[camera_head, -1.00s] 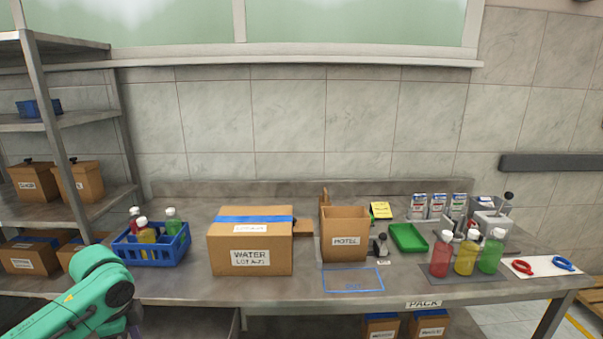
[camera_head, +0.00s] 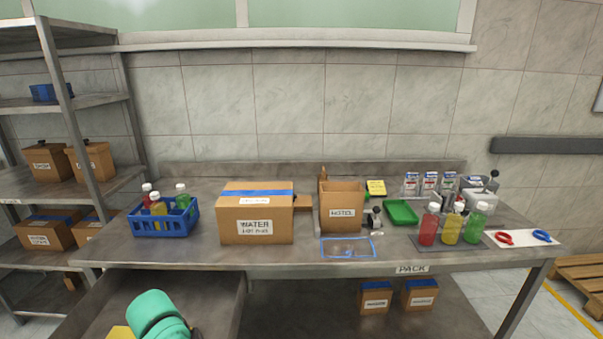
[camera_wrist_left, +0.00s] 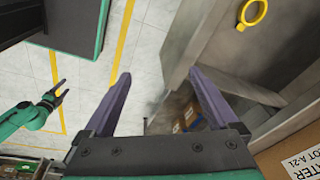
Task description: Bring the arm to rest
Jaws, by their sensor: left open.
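My left arm, green (camera_head: 157,317), shows at the bottom left of the head view, low in front of the bench. Its gripper is hidden there. In the left wrist view my left gripper (camera_wrist_left: 163,92) is open, its two purple fingers wide apart with nothing between them. Below it are floor and the bench's underside. Another green arm with a small dark gripper (camera_wrist_left: 64,93), which appears to be my right one, shows at the left of the wrist view. Its jaws look apart and empty. It does not show in the head view.
An open drawer (camera_head: 90,315) juts out under the bench (camera_head: 290,262) at the left, near my arm. A yellow ring (camera_wrist_left: 252,13) shows in the wrist view. A blue crate of bottles (camera_head: 165,222), a WATER box (camera_head: 256,229) and a HOTEL box (camera_head: 342,210) stand on the bench.

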